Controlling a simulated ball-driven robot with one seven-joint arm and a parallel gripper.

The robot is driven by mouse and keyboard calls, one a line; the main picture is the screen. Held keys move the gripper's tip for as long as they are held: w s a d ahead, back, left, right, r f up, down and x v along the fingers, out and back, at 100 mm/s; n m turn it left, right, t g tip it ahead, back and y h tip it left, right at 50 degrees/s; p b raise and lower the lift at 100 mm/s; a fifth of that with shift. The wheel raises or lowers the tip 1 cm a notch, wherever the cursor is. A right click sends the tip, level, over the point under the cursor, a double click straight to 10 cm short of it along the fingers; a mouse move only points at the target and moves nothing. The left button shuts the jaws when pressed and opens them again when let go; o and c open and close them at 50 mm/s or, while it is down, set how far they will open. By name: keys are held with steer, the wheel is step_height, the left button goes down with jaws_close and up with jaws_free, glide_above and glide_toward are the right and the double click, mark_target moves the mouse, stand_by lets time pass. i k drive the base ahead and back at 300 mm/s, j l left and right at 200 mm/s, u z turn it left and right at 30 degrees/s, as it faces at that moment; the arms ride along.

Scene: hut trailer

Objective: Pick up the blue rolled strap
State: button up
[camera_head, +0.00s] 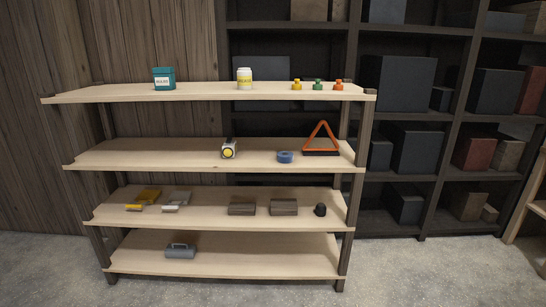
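The blue rolled strap (285,157) is a small round blue roll. It lies on the second shelf from the top (130,153) of a light wooden rack, right of the middle and near the shelf's front edge. My gripper is not in view.
On the same shelf, a grey-white device with a yellow round face (229,148) stands left, and an orange triangle on a dark base (322,139) stands close by on the right. The top shelf (110,92) overhangs with small containers. Open floor (215,295) lies in front.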

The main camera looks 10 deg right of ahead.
mark_target(283, 157)
steer(key=i+u, duration=0.15)
steer(key=i, duration=0.5)
steer(key=i+l+u, duration=0.1)
steer(key=i, duration=0.5)
steer(key=i+l+u, duration=0.15)
steer(key=i, duration=0.5)
